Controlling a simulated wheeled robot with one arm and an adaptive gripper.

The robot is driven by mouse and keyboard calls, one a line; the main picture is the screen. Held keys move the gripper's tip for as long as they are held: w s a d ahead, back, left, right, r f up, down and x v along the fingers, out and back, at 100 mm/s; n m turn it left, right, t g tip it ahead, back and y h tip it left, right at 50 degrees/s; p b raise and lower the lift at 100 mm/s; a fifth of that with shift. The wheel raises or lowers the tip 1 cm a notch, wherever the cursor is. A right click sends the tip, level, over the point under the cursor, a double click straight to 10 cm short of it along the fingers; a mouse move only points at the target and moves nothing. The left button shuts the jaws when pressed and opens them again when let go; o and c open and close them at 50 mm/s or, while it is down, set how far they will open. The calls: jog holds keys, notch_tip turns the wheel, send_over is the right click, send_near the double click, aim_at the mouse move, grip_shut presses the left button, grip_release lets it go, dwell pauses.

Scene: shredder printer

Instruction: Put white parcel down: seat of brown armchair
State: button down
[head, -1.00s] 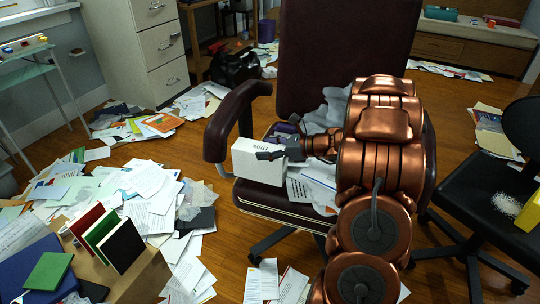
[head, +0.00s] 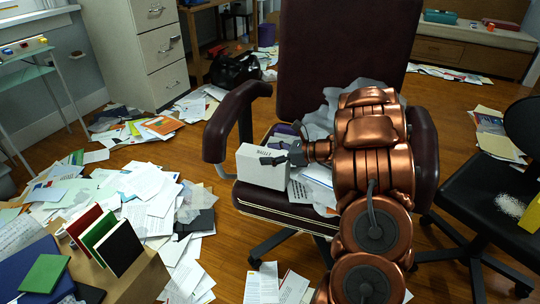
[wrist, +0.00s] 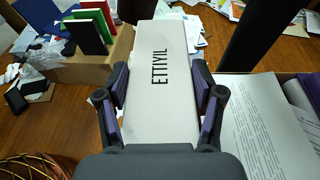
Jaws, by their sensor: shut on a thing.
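The white parcel (head: 262,167) is a box with dark lettering, held at the left front of the brown armchair's seat. It also shows in the wrist view (wrist: 160,85), between my gripper's fingers. My gripper (head: 279,158) is shut on it. The brown armchair (head: 335,60) has a tall back and padded armrests. Its seat (head: 300,216) is largely covered by papers and my arm. The parcel is low over the seat's front left part; I cannot tell whether its underside touches the seat.
Papers (head: 322,175) and a grey cloth or bag (head: 335,110) lie on the seat. The left armrest (head: 228,115) stands close to the parcel. Loose papers (head: 150,190) cover the floor at left. A black chair (head: 475,195) stands at right.

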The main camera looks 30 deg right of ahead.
jog(key=shift+f, duration=0.55)
jog(key=shift+c, duration=0.8)
grip_release()
jog(key=shift+r, duration=0.1)
jog(key=shift+r, duration=0.5)
jog(key=p+v, duration=0.3)
jog(key=v, duration=0.7)
jog(key=shift+s+d, duration=0.1)
jog(key=shift+s, duration=0.1)
jog(key=shift+v, duration=0.75)
